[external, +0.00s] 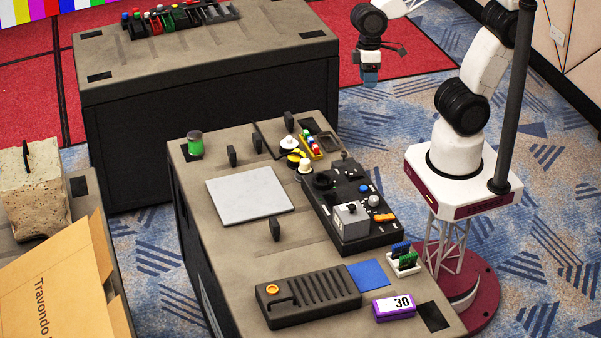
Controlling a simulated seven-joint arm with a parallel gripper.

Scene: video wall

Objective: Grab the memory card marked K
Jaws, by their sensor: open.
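No letter K can be read on anything in the external view. A small white holder (404,268) near the right edge of the front table has a blue upright piece (400,249) and a green upright piece (408,260) in it. They may be memory cards, but any marks are too small to read. My gripper (370,80) is raised at the top, beyond the table's far right corner and well away from the holder. It is open, and I see nothing held in it.
A black control panel (326,208) with knobs stands left of the holder. A blue square (368,275), a purple block reading 30 (394,306) and a dark slotted box (306,296) lie nearby. A grey plate (249,195) lies mid-table. A black pole (516,90) stands beside my base.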

